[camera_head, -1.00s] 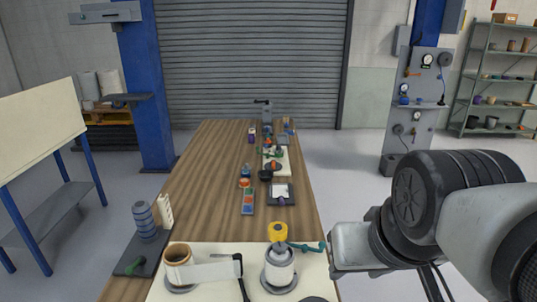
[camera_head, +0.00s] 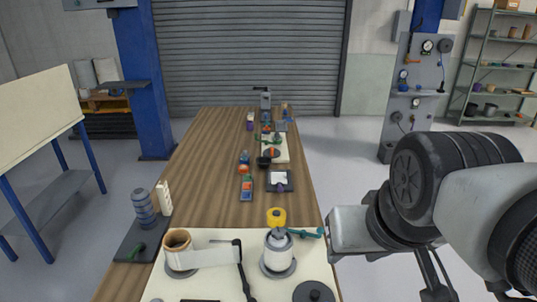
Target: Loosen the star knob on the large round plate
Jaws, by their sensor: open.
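A dark round plate (camera_head: 303,297) with a small raised knob (camera_head: 315,294) at its middle shows at the bottom edge, on the front right of a white board. The plate is cut off by the picture edge, and the knob is too small to tell if it is star-shaped. To its upper left, a white roller (camera_head: 278,252) stands on a grey round base, with a yellow knob (camera_head: 276,217) on top and a teal lever (camera_head: 305,233) beside it. My arm reaches in from the right, beside the board.
A brown roll (camera_head: 177,240) with a pale strip and a black arm (camera_head: 242,270) stand on the white board (camera_head: 215,237). A grey stacked cylinder (camera_head: 143,205) is at left.

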